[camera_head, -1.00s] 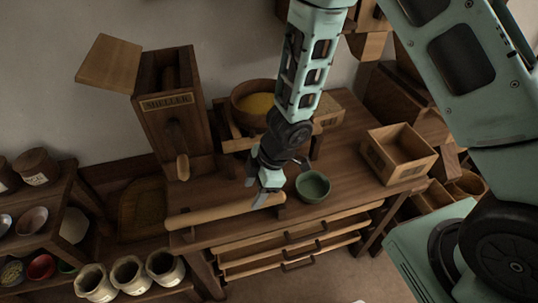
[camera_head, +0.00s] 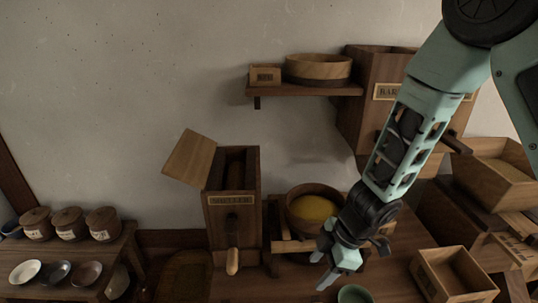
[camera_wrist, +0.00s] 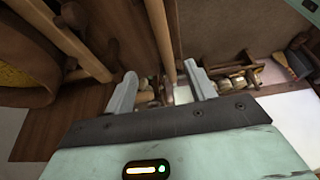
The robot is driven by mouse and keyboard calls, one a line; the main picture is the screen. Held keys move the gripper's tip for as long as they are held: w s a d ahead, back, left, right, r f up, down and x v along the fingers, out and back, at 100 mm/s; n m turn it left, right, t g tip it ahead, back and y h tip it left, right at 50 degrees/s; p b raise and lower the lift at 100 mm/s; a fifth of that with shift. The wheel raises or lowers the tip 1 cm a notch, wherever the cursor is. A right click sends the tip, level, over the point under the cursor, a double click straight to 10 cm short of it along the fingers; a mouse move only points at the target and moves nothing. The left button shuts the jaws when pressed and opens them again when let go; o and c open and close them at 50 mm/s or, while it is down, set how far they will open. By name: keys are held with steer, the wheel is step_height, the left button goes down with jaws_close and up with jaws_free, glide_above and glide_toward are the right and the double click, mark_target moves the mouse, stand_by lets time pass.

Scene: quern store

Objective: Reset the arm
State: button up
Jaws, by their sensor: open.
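My gripper (camera_head: 322,270) hangs from my pale green arm (camera_head: 395,150) over the wooden workbench, fingers pointing down and to the left. It is in front of the round wooden tub of yellow grain (camera_head: 313,207) and, in the picture, just above the small green bowl (camera_head: 354,294), which the lower edge cuts. In the wrist view its two grey fingers (camera_wrist: 162,88) are spread apart with nothing held between them. A wooden bar of the bench front and blurred small items show beyond them.
A wooden mill box (camera_head: 232,205) with a raised lid stands left of the tub. An open wooden box (camera_head: 455,275) is at the right. A wall shelf (camera_head: 305,90) and a large bin (camera_head: 380,70) stand behind. A side bench (camera_head: 70,262) with jars and bowls is at left.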

steer(key=s+r+m+t+h, duration=0.4)
steer(key=r+m, duration=0.3)
steer(key=r, duration=0.7)
steer(key=s+a+r+m+g, duration=0.1)
steer(key=s+r+g, duration=0.3)
steer(key=s, duration=0.9)
steer(key=shift+s+m, duration=0.35)
steer(key=shift+m, duration=0.45)
